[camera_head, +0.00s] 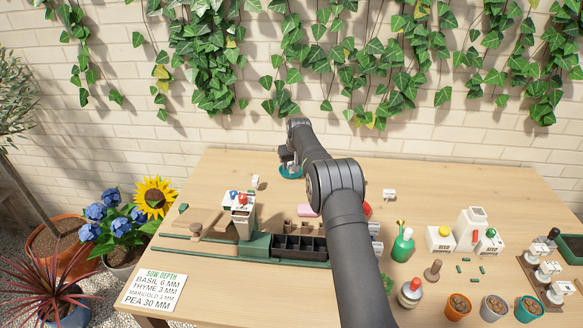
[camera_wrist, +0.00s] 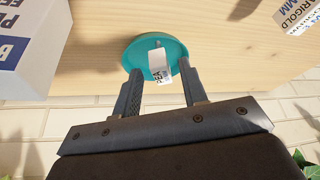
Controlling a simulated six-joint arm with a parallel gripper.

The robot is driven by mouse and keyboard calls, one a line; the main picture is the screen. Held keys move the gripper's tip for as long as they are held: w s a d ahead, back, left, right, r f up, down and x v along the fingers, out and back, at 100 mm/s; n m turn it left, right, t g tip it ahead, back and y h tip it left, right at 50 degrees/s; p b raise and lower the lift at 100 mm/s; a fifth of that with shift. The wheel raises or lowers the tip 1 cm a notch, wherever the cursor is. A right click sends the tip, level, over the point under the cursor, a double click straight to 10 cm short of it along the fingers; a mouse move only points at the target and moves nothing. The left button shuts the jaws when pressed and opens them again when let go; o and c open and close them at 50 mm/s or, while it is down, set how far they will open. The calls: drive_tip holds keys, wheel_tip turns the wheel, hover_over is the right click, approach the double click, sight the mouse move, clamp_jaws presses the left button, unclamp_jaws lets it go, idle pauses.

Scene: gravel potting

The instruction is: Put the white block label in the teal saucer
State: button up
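The teal saucer (camera_head: 291,175) sits at the back of the table, left of my arm's elbow. It also shows at the top of the wrist view (camera_wrist: 136,50). A small white block label (camera_wrist: 160,66) with "PEA" lettering appears in the saucer, between my gripper's fingertips. There is a gap between it and each finger. My gripper (camera_wrist: 161,68) is open over the saucer's wall-side edge, with its fingers spread. In the head view my arm partly hides the gripper and saucer.
White labelled blocks stand left of the saucer (camera_head: 255,181) and to the right of my arm (camera_head: 389,194). The brick wall with ivy is close behind. Bare tabletop lies at the back right.

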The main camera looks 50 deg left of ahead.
drive_tip(key=v, duration=1)
drive_tip(key=x, duration=1.1)
drive_tip(key=shift+a+f, duration=0.1)
drive_tip(key=shift+f, duration=0.25)
drive_tip(key=shift+r, duration=1.15)
drive_tip(key=shift+f, duration=0.1)
